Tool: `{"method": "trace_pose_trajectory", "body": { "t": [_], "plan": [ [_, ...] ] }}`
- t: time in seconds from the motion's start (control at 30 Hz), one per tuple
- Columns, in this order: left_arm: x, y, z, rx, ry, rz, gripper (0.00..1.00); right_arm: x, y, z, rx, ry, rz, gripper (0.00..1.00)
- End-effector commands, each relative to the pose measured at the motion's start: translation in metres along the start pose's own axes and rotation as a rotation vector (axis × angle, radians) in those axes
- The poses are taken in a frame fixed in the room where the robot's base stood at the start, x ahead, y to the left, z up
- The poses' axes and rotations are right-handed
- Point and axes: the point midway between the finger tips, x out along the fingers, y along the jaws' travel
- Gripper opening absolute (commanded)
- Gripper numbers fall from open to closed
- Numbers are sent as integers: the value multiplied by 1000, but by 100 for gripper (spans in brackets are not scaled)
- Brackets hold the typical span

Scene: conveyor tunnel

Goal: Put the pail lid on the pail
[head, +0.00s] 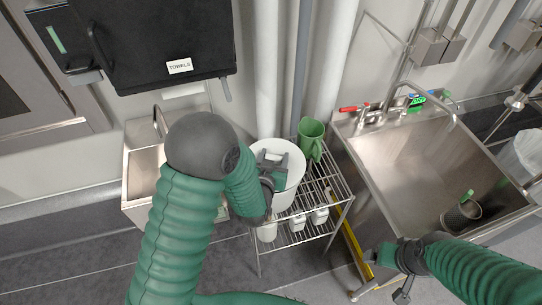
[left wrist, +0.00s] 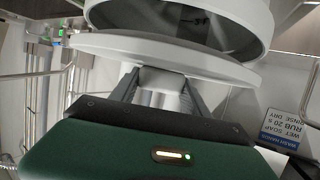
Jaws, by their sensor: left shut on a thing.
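The white pail (head: 284,201) stands on the top shelf of the wire rack in the head view. My left gripper (head: 273,183) is in front of its mouth. The pail's rim and dark inside show beyond the lid in that view (left wrist: 258,30). The lid is close to the mouth, with a gap between them; whether they touch anywhere is unclear. My right gripper (head: 392,268) is low at the right, away from the pail; its opening is unclear.
A green pitcher (head: 312,138) stands on the wire rack (head: 330,185) just right of the pail. Several white bottles (head: 299,222) sit on the lower shelf. A large steel sink (head: 420,165) is at the right, and a small basin (head: 145,172) is at the left.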

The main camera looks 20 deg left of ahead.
Motion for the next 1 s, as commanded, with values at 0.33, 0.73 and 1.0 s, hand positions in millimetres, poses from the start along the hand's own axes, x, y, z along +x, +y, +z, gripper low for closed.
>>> {"method": "trace_pose_trajectory", "body": {
  "t": [0.33,0.73,1.0],
  "plan": [
    [-1,3,1,1,2,1,0,2,0,0,0,0,0,84],
    [0,-4,3,-3,1,2,0,5,0,1,0,0,0,84],
    [0,-7,2,-5,1,2,0,5,0,1,0,0,0,84]
  ]
}}
